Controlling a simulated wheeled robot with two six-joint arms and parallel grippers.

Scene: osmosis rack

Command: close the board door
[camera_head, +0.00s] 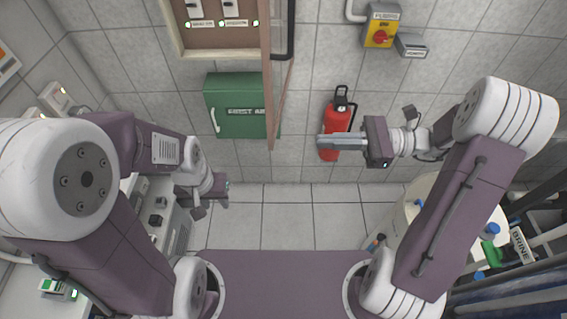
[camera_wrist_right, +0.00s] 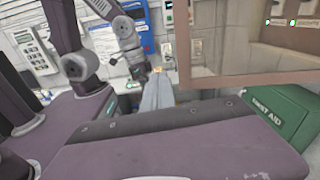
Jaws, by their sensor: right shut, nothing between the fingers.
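The board (camera_head: 225,40) is a brown wall box at the top of the head view, with lit switches inside. Its brown-framed door (camera_head: 270,90) stands open, seen nearly edge-on at the board's right side. In the right wrist view the door's frame (camera_wrist_right: 250,78) crosses the upper right. My right gripper (camera_head: 322,142) is shut and empty, to the right of the door's lower end, pointing left and apparently apart from it.
A green first aid box (camera_head: 235,105) hangs below the board. A red extinguisher (camera_head: 336,125) is on the wall behind my right gripper. A yellow switch box (camera_head: 380,30) is at upper right. Equipment stands at both sides; the middle tiled floor (camera_head: 290,215) is clear.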

